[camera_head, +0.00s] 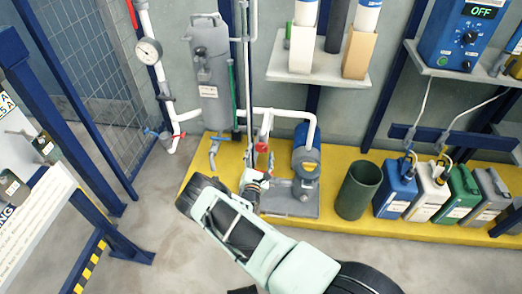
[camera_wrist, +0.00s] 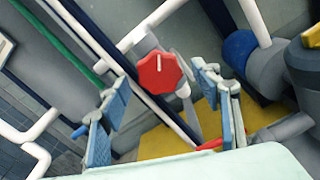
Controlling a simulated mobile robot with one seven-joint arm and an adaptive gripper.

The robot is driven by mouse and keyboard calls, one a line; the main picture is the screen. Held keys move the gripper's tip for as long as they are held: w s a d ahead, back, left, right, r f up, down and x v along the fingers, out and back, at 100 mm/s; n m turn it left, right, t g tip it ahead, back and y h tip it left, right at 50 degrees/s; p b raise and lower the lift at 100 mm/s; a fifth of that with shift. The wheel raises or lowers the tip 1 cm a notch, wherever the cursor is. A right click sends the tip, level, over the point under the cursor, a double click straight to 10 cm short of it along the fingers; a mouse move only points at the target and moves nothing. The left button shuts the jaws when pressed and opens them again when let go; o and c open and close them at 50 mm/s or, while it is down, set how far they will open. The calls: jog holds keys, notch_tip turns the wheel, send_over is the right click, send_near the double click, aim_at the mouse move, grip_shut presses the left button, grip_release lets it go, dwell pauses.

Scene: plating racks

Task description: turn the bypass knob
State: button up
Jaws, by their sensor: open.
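The bypass knob is a red, many-sided knob (camera_wrist: 159,72) with a white pointer line, seen nearly face-on in the wrist view. A red part (camera_head: 262,148) on the pipework beside the pump in the head view looks like the same knob. My gripper (camera_wrist: 162,98) is open, with one blue-grey padded finger at each side of the picture. The knob shows between the fingers, a little above their middle and apparently beyond the tips. No contact with it is visible. In the head view my arm reaches toward the pipework, and I cannot make out the fingers clearly.
White pipes (camera_wrist: 155,22) and a green rod (camera_wrist: 62,36) run close by. The blue pump (camera_head: 305,150), a dark green bin (camera_head: 357,190) and several canisters (camera_head: 395,193) stand on the yellow platform (camera_head: 335,222).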

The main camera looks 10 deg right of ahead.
jog(key=v, duration=0.9)
jog(key=shift+s, duration=0.25)
jog(key=shift+a+r, duration=0.1)
